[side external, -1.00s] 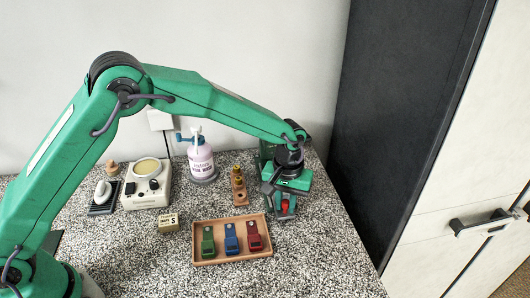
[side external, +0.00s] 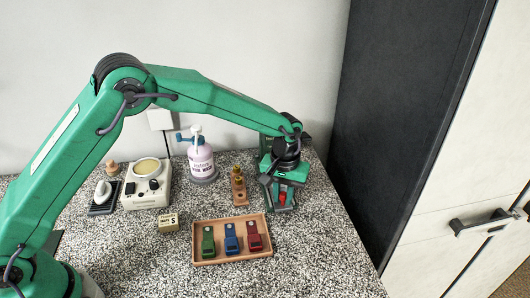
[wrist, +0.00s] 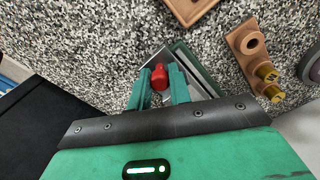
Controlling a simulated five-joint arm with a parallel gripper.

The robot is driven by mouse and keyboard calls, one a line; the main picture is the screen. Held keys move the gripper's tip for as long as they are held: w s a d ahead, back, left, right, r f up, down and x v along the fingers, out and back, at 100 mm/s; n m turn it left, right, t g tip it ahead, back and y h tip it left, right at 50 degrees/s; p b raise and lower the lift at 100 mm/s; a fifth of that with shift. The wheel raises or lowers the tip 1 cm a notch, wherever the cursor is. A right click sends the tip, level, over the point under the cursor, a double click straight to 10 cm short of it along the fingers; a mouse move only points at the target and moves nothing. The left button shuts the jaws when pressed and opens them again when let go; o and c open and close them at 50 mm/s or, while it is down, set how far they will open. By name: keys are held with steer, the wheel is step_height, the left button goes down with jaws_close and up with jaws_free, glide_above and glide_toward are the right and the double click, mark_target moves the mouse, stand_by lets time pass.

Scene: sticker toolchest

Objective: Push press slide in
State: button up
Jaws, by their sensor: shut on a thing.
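The press is mostly hidden by my gripper in the side view. In the wrist view, a grey and green part of it (wrist: 196,62) shows just beyond my fingers. A red knob (wrist: 159,76) sits between the fingertips of my gripper (wrist: 160,80), and the fingers are shut on it. In the side view my gripper (side external: 284,190) points down at the right end of the counter, with the red knob (side external: 282,197) between its fingers. How far the slide is in cannot be told.
A wooden stand with brass pieces (side external: 239,186) is close left of my gripper. A wooden tray (side external: 206,261) holds green, blue and red tools. A pink bottle (side external: 202,163), a cream device (side external: 133,197) and a small box (side external: 168,222) stand farther left. A dark cabinet side (side external: 385,150) is at right.

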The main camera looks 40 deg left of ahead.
steer(key=shift+w+a, duration=0.2)
steer(key=shift+w, duration=0.05)
steer(key=shift+w+a+r, duration=0.1)
steer(key=shift+w+a, duration=1.1)
steer(key=shift+w, duration=0.05)
steer(key=shift+w+a, duration=0.2)
steer(key=shift+a, duration=0.05)
steer(key=shift+w+a, duration=0.1)
steer(key=shift+a, duration=0.05)
steer(key=o, duration=0.7)
